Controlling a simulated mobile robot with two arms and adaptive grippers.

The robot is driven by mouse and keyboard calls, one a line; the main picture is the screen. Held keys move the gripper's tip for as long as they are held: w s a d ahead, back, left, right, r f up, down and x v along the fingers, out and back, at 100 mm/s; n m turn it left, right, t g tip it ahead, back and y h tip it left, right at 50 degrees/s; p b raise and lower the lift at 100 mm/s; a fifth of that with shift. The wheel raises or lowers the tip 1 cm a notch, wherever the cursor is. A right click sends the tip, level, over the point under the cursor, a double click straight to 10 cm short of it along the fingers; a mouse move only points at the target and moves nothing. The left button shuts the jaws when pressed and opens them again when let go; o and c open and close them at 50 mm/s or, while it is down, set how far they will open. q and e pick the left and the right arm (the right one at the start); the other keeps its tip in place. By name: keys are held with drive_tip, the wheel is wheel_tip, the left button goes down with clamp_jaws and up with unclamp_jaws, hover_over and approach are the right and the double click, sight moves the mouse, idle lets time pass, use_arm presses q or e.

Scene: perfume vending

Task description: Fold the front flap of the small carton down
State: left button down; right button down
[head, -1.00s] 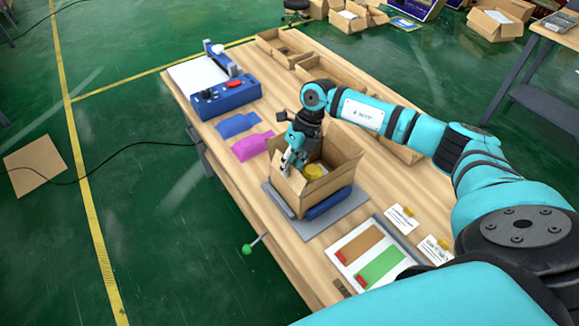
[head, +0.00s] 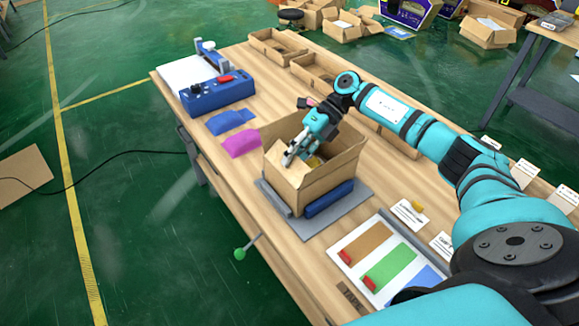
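The small brown carton (head: 318,192) stands open-topped on a grey plate (head: 347,212) near the table's front edge. A flap (head: 285,172) on its left side lies beneath the fingertips of my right gripper (head: 290,156); whether they touch it is hard to tell. The gripper reaches down and left over the carton's opening. Its fingers look close together, but the gap is unclear. Another flap stands up at the carton's right. A little of a yellow item (head: 315,162) shows inside; the gripper hides the rest. My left gripper is out of view.
A blue bar (head: 329,197) lies along the carton's right side. Magenta (head: 241,142) and blue (head: 229,120) pieces lie to its left. A blue machine (head: 218,96) and open boxes (head: 277,46) stand farther back. A colour-swatch board (head: 375,262) lies at the front right.

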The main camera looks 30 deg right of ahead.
drive_tip(key=shift+d+f+y+b, duration=0.1)
drive_tip(key=shift+d+y+b, duration=0.05)
drive_tip(key=shift+y+b, duration=0.35)
drive_tip(key=c, duration=1.5)
unclamp_jaws()
drive_tip(key=shift+c, duration=0.2)
drive_tip(key=s+v, duration=0.1)
drive_tip(key=v, duration=1.1)
drive_tip(key=shift+w, duration=0.45)
drive_tip(key=shift+c, duration=0.4)
